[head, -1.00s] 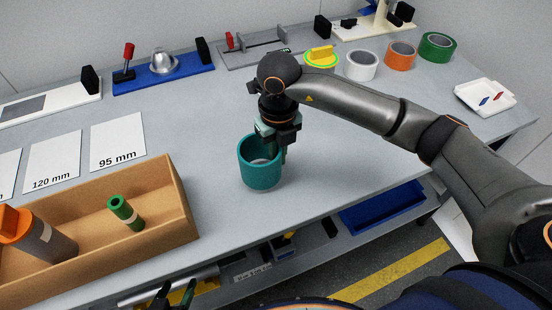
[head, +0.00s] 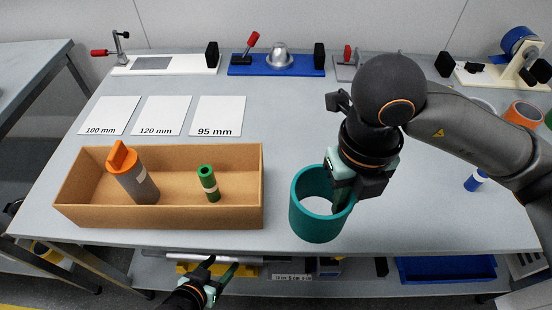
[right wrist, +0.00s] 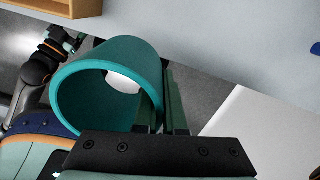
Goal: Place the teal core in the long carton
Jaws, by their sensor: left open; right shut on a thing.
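The teal core (head: 309,217) is a wide, hollow teal ring, upright in the head view, to the right of the long carton. My right gripper (head: 342,190) is shut on its right wall, one finger inside and one outside. The core (right wrist: 75,115) also shows large between the right fingers in the right wrist view. The long carton (head: 160,217) is an open brown box at the table's front left. It holds a grey cylinder with an orange top (head: 137,185) and a green tube (head: 208,184). My left gripper (head: 222,272) is open and empty, low in front of the table edge.
Cards marked 100 mm (head: 108,115), 120 mm (head: 162,115) and 95 mm (head: 218,116) lie behind the carton. Clamp fixtures, including a blue one (head: 277,66), line the back. A blue bin (head: 445,268) sits below the table. The carton's middle and right end have free floor.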

